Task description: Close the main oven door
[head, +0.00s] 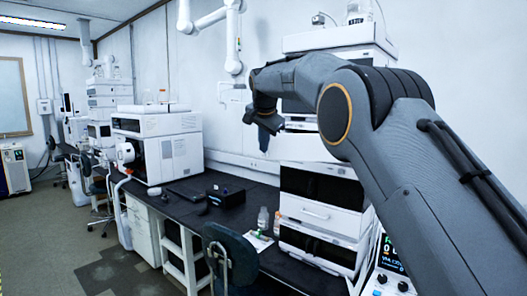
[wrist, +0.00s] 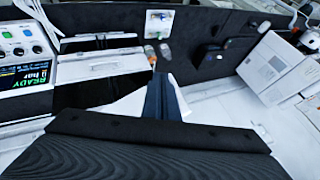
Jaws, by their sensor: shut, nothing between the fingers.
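My gripper (head: 264,140) hangs at the end of my arm, in front of the white stack, with its dark fingers pointing down. In the wrist view its fingers (wrist: 160,90) are together, with nothing between them. A white boxy instrument (head: 172,124) stands on the bench to the left, well apart from my gripper. The tall white module stack (head: 325,216) is partly hidden by my arm. I cannot tell for sure which panel is the main oven door or how far it stands open.
Bottles (head: 263,219) and a small black box (head: 226,196) are on the dark bench (head: 188,189). A chair (head: 232,258) stands at its front edge. A module with a lit screen (wrist: 25,77) is left in the wrist view.

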